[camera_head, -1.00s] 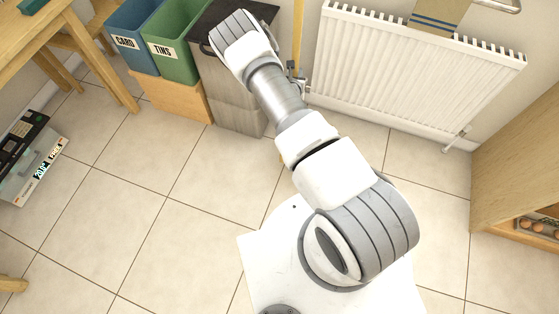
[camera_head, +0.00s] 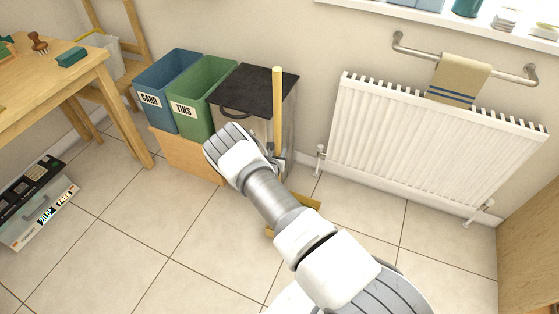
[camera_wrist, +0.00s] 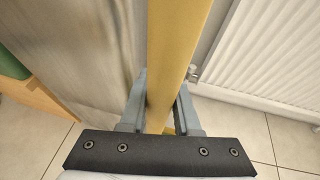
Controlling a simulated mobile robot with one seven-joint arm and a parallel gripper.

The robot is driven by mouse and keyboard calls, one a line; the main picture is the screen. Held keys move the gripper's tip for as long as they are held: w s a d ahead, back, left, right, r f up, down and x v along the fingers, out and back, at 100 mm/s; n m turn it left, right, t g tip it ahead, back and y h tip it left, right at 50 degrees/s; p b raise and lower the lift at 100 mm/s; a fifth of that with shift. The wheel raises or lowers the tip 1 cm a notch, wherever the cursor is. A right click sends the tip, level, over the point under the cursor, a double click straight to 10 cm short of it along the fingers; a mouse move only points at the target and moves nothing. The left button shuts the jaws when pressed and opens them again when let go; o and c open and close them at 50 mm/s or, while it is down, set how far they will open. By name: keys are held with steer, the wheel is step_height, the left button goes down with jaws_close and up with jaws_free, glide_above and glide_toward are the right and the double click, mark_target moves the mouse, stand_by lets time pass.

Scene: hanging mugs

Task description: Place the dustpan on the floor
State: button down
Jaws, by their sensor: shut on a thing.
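The dustpan has a long upright yellow handle (camera_head: 278,110) and a yellow pan (camera_head: 306,202) low down, mostly hidden behind my arm. My gripper (camera_head: 279,158) is shut around the handle, in front of the right side of the dark-lidded bin. In the wrist view the handle (camera_wrist: 175,60) runs up between the two grey fingers (camera_wrist: 160,108). A small yellow part shows below the fingers. The pan looks close to the floor (camera_head: 215,235), but I cannot tell whether it touches.
The dark-lidded bin (camera_head: 258,88) stands close behind my gripper, with the green TINS bin (camera_head: 203,98) and blue CARD bin (camera_head: 170,85) to its left. A white radiator (camera_head: 425,150) is on the right. Floor tiles are clear in front.

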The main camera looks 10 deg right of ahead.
steer(key=shift+f+b, duration=0.75)
steer(key=shift+f, duration=1.15)
steer(key=shift+f, duration=0.2)
steer(key=c, duration=0.6)
jaws_free()
steer(key=shift+c, duration=0.2)
steer(key=shift+r, duration=0.15)
steer(key=p+v, duration=0.4)
steer(key=v, duration=0.8)
